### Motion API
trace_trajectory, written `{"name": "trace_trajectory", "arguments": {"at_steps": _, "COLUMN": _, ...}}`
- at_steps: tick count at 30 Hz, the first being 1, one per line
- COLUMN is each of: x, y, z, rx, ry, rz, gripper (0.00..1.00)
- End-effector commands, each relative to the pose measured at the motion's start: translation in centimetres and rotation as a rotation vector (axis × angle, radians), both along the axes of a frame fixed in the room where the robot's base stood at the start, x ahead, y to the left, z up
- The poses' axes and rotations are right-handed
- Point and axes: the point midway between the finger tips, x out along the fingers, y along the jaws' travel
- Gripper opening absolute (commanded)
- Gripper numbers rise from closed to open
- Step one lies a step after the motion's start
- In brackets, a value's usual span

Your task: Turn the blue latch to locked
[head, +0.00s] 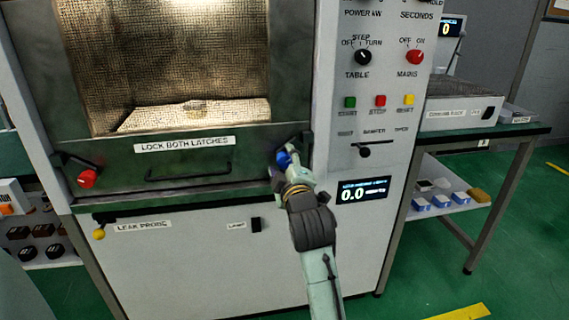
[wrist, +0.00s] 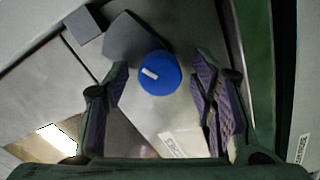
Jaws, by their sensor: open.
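The blue latch knob (wrist: 160,74) is round with a white mark on its face. In the wrist view it lies ahead of the fingertips, between the two fingers and nearer the left one. A dark grey latch arm (wrist: 131,36) extends from behind it toward the upper left. My gripper (wrist: 160,95) is open, with its fingers on either side; contact with the knob cannot be told. In the head view the blue latch (head: 283,158) is at the right end of the oven door, partly hidden by my gripper (head: 284,172).
A red latch (head: 87,179) is at the door's left end. A dark door handle (head: 188,171) runs below the label "LOCK BOTH LATCHES" (head: 185,145). The control panel with a 0.0 display (head: 362,191) is right of my arm. A yellow leak probe (head: 99,234) hangs lower left.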

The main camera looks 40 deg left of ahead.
Motion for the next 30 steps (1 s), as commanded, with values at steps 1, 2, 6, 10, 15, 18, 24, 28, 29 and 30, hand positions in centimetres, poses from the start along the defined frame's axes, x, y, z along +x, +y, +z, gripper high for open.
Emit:
{"name": "trace_trajectory", "arguments": {"at_steps": 1, "x": 0.0, "y": 0.0, "z": 0.0, "rx": 0.0, "ry": 0.0, "rz": 0.0, "gripper": 0.51}}
{"name": "trace_trajectory", "arguments": {"at_steps": 2, "x": 0.0, "y": 0.0, "z": 0.0, "rx": 0.0, "ry": 0.0, "rz": 0.0, "gripper": 0.51}}
{"name": "trace_trajectory", "arguments": {"at_steps": 6, "x": -0.4, "y": -0.5, "z": 0.0, "rx": 0.001, "ry": 0.0, "rz": 0.0, "gripper": 0.51}}
{"name": "trace_trajectory", "arguments": {"at_steps": 10, "x": -1.6, "y": -2.0, "z": 0.0, "rx": 0.001, "ry": 0.0, "rz": 0.0, "gripper": 0.51}}
{"name": "trace_trajectory", "arguments": {"at_steps": 15, "x": -4.0, "y": -4.8, "z": 0.0, "rx": 0.002, "ry": 0.001, "rz": -0.002, "gripper": 0.51}}
{"name": "trace_trajectory", "arguments": {"at_steps": 18, "x": -5.4, "y": -6.4, "z": 0.0, "rx": 0.002, "ry": 0.001, "rz": -0.001, "gripper": 0.51}}
{"name": "trace_trajectory", "arguments": {"at_steps": 24, "x": -7.2, "y": -8.5, "z": 0.0, "rx": 0.001, "ry": 0.0, "rz": 0.0, "gripper": 0.51}}
{"name": "trace_trajectory", "arguments": {"at_steps": 28, "x": -7.8, "y": -9.1, "z": 0.0, "rx": 0.0, "ry": 0.001, "rz": 0.0, "gripper": 0.51}}
{"name": "trace_trajectory", "arguments": {"at_steps": 29, "x": -7.8, "y": -9.1, "z": 0.0, "rx": 0.0, "ry": 0.001, "rz": 0.0, "gripper": 0.51}}
{"name": "trace_trajectory", "arguments": {"at_steps": 30, "x": -7.8, "y": -9.2, "z": 0.0, "rx": 0.0, "ry": 0.0, "rz": 0.0, "gripper": 0.51}}
